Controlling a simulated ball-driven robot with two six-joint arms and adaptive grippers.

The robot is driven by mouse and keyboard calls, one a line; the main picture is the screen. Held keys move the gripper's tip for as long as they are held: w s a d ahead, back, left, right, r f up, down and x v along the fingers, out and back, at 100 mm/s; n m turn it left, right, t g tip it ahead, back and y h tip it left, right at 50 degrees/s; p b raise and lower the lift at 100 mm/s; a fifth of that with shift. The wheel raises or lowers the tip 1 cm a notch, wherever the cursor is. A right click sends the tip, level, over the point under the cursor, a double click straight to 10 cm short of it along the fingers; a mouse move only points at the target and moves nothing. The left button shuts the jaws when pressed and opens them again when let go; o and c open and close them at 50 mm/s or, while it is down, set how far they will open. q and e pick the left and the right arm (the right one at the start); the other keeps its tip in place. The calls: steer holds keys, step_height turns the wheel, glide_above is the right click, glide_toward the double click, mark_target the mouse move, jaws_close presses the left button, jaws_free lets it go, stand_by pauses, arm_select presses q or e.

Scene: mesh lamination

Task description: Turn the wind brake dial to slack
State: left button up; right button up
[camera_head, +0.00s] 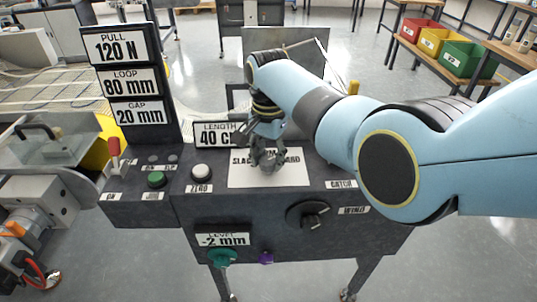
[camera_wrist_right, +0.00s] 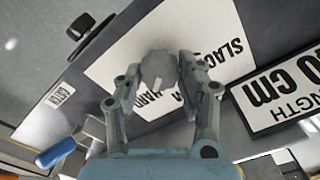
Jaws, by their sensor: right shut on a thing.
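The grey dial (camera_wrist_right: 158,68) sits on a white plate (camera_head: 288,175) lettered SLACK, HARD and a mostly covered middle word. My right gripper (camera_head: 268,160) comes down over the plate from above and hides most of the dial in the head view. In the right wrist view its two fingers (camera_wrist_right: 158,85) are closed on either side of the dial. A small pale mark shows on the dial's near edge, on the side of the lettering; I cannot tell which word it points at. My left gripper is not in view.
A black knob (camera_head: 312,217) marked WIND is on the console front, lower right. A white ZERO button (camera_head: 202,171), green button (camera_head: 156,179) and red-handled lever (camera_head: 114,150) are left of the plate. The LENGTH display (camera_head: 214,134) stands close behind the gripper.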

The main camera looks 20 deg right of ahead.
steer(key=n, duration=0.1)
steer(key=n+p, duration=0.1)
steer(key=shift+r+n, duration=0.2)
steer(key=shift+n, duration=0.1)
steer(key=n+p, duration=0.1)
steer(key=n, duration=0.1)
steer(key=shift+n, duration=0.3)
steer(key=n+p, duration=0.2)
steer(key=n, duration=0.3)
steer(key=shift+w+a+f+n, duration=0.1)
steer(key=shift+n, duration=0.2)
steer(key=n+p, duration=0.1)
steer(key=n, duration=1)
steer(key=shift+a+n, duration=0.1)
steer(key=shift+n, duration=0.2)
steer(key=o, duration=1.1)
steer(key=shift+o, duration=0.2)
